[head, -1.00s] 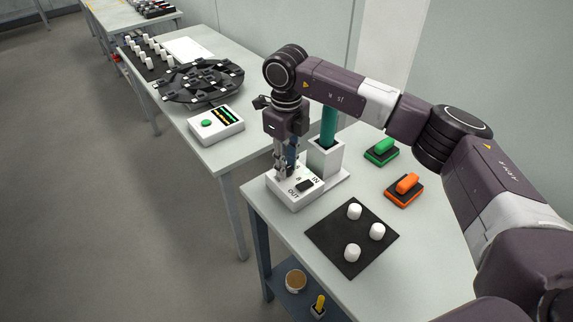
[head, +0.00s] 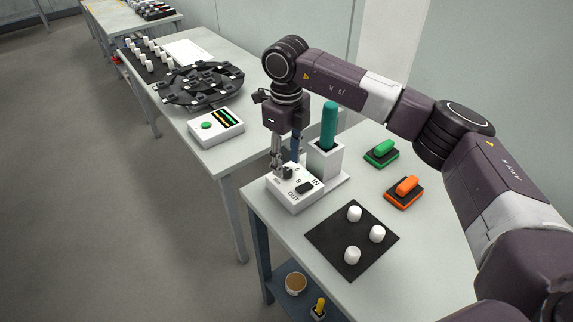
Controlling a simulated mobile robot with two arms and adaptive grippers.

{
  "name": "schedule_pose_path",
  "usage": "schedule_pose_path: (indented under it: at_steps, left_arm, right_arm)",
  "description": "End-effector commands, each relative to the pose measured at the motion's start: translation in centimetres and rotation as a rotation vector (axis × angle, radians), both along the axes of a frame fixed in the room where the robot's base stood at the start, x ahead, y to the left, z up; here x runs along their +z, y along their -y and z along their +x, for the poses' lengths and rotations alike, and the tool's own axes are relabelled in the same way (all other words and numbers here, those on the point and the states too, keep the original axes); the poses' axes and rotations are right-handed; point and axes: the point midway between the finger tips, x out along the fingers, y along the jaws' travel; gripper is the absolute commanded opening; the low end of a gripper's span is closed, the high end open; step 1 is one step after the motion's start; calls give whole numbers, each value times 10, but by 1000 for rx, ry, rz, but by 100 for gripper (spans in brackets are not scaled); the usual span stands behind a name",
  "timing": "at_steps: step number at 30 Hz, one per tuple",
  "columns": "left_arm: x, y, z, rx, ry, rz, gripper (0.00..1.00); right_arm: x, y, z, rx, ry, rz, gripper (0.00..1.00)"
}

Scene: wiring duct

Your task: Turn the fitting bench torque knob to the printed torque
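The fitting bench unit is a white box (head: 290,197) with a black knob (head: 288,173), a black switch and the printed words IN and OUT, at the near left of the table. The smaller print by the knob is too small to read. My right gripper (head: 277,170) points down at the knob's left side, its fingertips at about the height of the box top. Whether it touches the knob, and how far its fingers are apart, I cannot tell. My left gripper is not in view.
A teal-handled tool (head: 329,125) stands in a white holder (head: 326,160) close behind the gripper. A black mat (head: 330,237) with white cylinders lies in front. Green (head: 381,153) and orange (head: 404,192) blocks sit to the right. Another table (head: 215,152) stands behind left.

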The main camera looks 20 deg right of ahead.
Motion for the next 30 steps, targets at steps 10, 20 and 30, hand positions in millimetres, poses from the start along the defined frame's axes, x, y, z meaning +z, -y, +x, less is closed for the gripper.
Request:
schedule_pose_path:
  at_steps: [10, 20, 30]
  left_arm:
    - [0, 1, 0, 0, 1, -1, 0]
    - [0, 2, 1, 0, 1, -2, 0]
    - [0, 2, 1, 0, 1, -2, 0]
  right_arm:
    - [74, 0, 1, 0, 6, 0, 39]
    - [99, 0, 0, 0, 1, 0, 39]
    - [98, 0, 0, 0, 1, 0, 39]
